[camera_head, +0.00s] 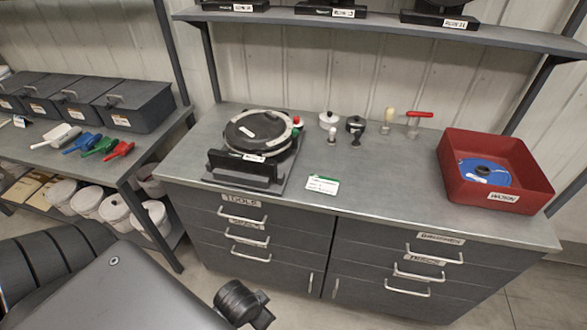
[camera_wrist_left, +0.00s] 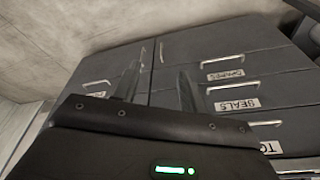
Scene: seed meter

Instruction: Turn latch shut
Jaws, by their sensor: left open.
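The seed meter (camera_head: 257,131), a round black housing with a lid, sits on a black stand (camera_head: 245,172) at the left of the workbench. I cannot tell whether this is the latch, nor how a latch is turned. My right gripper is not in view.
The workbench (camera_head: 390,190) has drawers (camera_head: 245,240) below. Small knobbed parts, hand tools and a white card (camera_head: 322,184) lie right of the meter. A red bin (camera_head: 495,150) holds a blue disc (camera_head: 484,172). A shelf (camera_head: 390,30) runs above. Scoops and grey bins (camera_head: 130,108) stand left.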

